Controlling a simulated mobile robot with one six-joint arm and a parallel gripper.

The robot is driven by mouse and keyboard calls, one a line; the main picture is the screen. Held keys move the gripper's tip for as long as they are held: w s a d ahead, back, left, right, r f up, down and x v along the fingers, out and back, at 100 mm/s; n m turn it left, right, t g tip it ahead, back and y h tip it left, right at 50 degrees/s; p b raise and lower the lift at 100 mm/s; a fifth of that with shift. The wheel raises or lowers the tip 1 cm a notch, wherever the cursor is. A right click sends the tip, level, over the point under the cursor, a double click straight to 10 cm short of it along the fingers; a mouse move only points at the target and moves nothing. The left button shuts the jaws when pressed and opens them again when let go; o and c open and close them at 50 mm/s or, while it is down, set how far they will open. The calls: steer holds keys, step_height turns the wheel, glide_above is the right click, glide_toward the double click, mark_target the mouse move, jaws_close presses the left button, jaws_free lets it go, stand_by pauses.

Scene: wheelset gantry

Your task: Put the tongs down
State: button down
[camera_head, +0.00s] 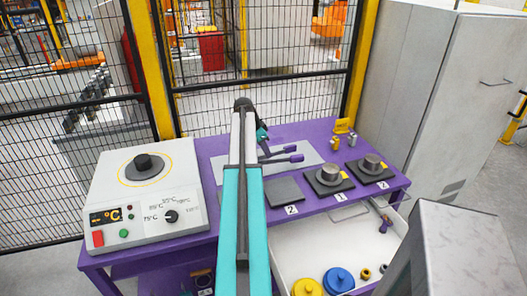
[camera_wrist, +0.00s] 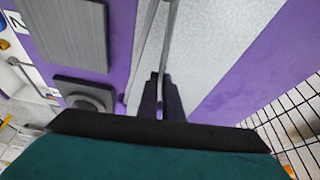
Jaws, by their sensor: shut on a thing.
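The tongs (camera_head: 293,158) have thin grey arms and two purple handles. They are over a light grey plate (camera_head: 228,178) on the purple table; I cannot tell whether they touch it. My gripper (camera_head: 266,149) is at the tongs behind my arm, shut on them. In the wrist view the tongs' grey arms (camera_wrist: 161,45) run up the picture from dark purple parts just ahead of my gripper's dark front edge. The light plate (camera_wrist: 215,50) lies beneath them. My arm hides part of the plate and the left end of the tongs in the head view.
A heater (camera_head: 120,205) with a dial stands left. An empty dark pad (camera_head: 284,191) marked 2 and two pads with metal cylinders (camera_head: 329,174) are right of my arm. An open drawer (camera_head: 300,245) holds a yellow and a blue wheel. A mesh fence (camera_head: 290,105) stands behind the table.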

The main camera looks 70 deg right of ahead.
steer(key=shift+w+d+f+p, duration=0.1)
steer(key=shift+w+d+p, duration=0.1)
steer(key=shift+w+d, duration=0.45)
steer(key=shift+w+d+f+p, duration=0.1)
steer(key=shift+w+d+p, duration=0.2)
steer(key=shift+d, duration=0.6)
steer(key=shift+w+d+f+p, duration=0.1)
steer(key=shift+w+d+p, duration=0.05)
steer(key=shift+w+d, duration=0.55)
steer(key=shift+s, duration=0.15)
steer(key=shift+f+p, duration=0.7)
steer(key=shift+f, duration=1)
steer(key=shift+f, duration=0.2)
steer(key=c, duration=1.9)
jaws_free()
steer(key=shift+r, duration=0.25)
